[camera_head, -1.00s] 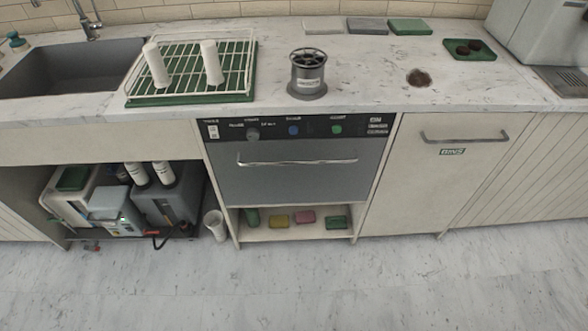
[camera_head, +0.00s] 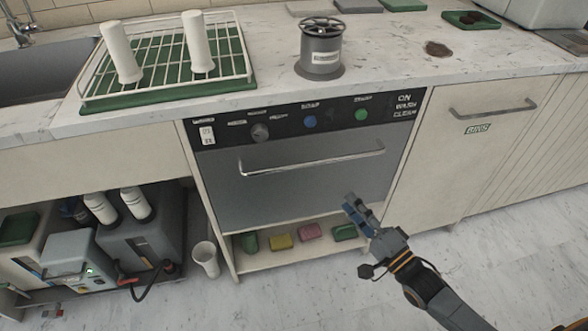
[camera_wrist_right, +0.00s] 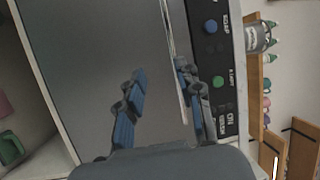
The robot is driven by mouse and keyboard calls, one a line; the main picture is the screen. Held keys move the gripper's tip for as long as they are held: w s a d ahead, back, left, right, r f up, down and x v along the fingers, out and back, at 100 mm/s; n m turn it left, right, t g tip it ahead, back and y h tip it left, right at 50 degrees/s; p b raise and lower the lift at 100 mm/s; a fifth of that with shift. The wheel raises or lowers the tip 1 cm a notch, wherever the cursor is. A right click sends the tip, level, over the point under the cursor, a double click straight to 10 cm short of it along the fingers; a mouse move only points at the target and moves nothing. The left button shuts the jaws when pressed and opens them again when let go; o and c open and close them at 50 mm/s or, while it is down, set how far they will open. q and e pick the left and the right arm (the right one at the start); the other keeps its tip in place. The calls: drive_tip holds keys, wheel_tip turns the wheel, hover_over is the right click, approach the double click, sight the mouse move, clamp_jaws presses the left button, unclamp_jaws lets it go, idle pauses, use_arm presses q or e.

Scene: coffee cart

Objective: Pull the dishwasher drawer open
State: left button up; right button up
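The dishwasher drawer (camera_head: 290,185) is a grey front panel under a dark control strip, and it is closed. Its metal bar handle (camera_head: 312,160) runs across the upper part of the panel. My right gripper (camera_head: 352,206) is in front of the panel's lower right, below the handle in the head view. In the right wrist view my right gripper (camera_wrist_right: 164,82) has its two blue-padded fingers spread, with nothing between them that I can see held. The handle (camera_wrist_right: 171,40) shows there near the right finger, which partly covers it. My left gripper is not in view.
The control strip (camera_head: 340,115) has coloured knobs. The counter above holds a dish rack (camera_head: 240,57) and a grey canister (camera_head: 320,48). The floor in front is clear.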

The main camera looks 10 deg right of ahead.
sight(316, 161)
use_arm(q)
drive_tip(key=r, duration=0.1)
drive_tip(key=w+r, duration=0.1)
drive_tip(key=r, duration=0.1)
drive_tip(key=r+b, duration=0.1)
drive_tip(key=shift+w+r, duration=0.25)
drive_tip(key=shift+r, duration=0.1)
use_arm(e)
drive_tip(key=x, duration=0.4)
drive_tip(key=r+x, duration=0.1)
drive_tip(key=x, duration=0.9)
drive_tip(key=shift+s+a+r, duration=0.25)
drive_tip(key=shift+a+r, duration=0.05)
drive_tip(key=shift+r, duration=0.05)
clamp_jaws()
